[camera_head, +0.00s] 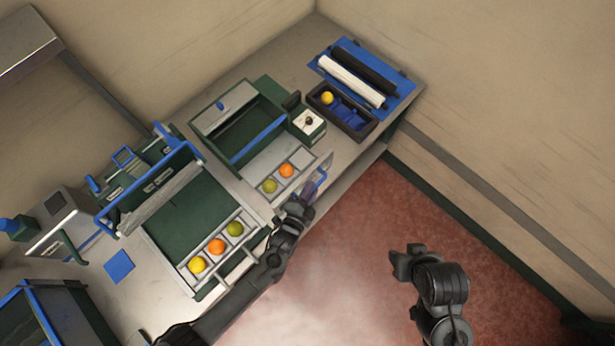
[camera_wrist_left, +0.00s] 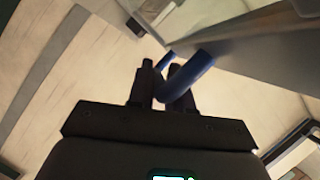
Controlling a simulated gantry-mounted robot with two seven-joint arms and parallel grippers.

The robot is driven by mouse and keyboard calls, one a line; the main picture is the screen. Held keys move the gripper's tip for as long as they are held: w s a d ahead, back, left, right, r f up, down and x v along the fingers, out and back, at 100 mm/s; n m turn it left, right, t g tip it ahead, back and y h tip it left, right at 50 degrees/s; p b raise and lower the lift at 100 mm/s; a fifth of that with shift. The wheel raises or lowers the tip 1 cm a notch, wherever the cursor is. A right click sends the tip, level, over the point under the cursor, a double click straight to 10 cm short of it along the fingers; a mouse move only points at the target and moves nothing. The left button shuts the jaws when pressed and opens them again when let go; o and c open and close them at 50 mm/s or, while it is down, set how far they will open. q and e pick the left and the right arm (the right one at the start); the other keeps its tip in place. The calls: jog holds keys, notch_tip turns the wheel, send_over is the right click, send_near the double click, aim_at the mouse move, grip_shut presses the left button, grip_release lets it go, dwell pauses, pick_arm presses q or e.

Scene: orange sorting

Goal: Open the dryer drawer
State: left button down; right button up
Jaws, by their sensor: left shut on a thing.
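The dryer (camera_head: 205,122) is a green box with a blue bar along its front edge. A light grey drawer (camera_head: 262,167) stands out in front of it, with an orange fruit (camera_head: 286,170) and a greenish fruit (camera_head: 269,186) in its compartments. The drawer's blue handle (camera_head: 321,181) is on its front panel. My left gripper (camera_head: 304,194) is shut on this handle; in the left wrist view the blue handle (camera_wrist_left: 190,76) passes between the dark fingers (camera_wrist_left: 160,88). My right gripper (camera_head: 405,262) hangs over the reddish floor, away from the bench; its jaw opening is unclear.
A second green station (camera_head: 180,215) with several fruits is at left. A dark crate (camera_head: 357,127) with a yellow fruit (camera_head: 327,98) and a blue tray (camera_head: 398,98) with rolls are at the back right. The floor (camera_head: 350,235) at right is open.

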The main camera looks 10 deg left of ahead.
pick_arm(q)
jog(key=c, duration=1.1)
grip_release()
jog(key=v, duration=1.1)
jog(key=shift+w+r, duration=0.1)
